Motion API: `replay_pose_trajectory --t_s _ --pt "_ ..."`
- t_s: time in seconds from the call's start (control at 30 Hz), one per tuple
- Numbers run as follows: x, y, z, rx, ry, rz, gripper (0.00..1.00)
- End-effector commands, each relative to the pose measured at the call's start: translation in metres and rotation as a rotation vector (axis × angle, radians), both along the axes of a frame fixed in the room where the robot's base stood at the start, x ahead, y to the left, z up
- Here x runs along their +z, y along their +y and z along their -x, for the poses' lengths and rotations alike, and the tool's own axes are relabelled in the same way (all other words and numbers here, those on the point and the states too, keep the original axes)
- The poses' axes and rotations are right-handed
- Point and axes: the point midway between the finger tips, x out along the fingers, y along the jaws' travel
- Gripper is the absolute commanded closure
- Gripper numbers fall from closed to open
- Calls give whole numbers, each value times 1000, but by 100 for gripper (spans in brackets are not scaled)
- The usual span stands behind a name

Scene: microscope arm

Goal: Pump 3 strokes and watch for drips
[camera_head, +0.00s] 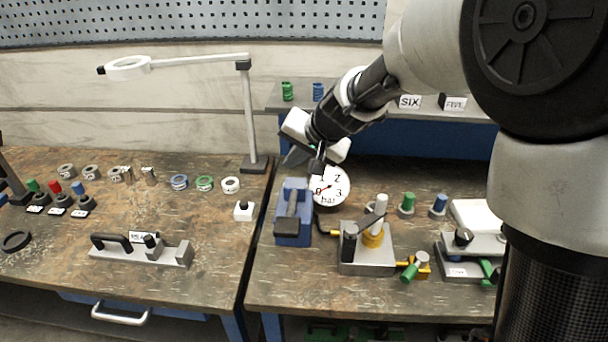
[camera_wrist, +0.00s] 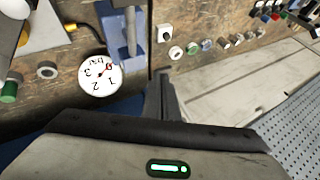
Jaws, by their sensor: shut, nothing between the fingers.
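The blue hand pump (camera_head: 293,237) stands on the right bench near its left edge. Its grey lever (camera_head: 292,201) lies low along its top, ending in a dark grip at the front. The round white gauge (camera_head: 330,188) is just right of the pump; its needle is near 0. In the wrist view the gauge (camera_wrist: 99,75) and lever (camera_wrist: 131,32) are at upper left. My gripper (camera_head: 318,164) is shut and empty above the rear of the pump; its fingers also show in the wrist view (camera_wrist: 162,92). I see no drips on the bench.
A grey block (camera_head: 366,262) with yellow fittings and a white cylinder stands right of the pump. A green-handled valve (camera_head: 408,275) is at its front right. A magnifier lamp (camera_head: 248,110) stands behind left. Bench in front of the pump is clear.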

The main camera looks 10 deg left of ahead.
Motion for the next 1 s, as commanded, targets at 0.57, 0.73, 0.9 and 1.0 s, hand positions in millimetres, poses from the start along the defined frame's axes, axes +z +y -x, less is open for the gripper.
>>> replay_pose_trajectory --t_s 0.57,0.73,0.9,1.0 --pt "-17 -1 3 1 2 1 100" --pt "-40 -1 6 1 2 1 100" --pt "-65 -1 9 0 1 1 100" --pt "-78 -1 11 1 0 0 100"
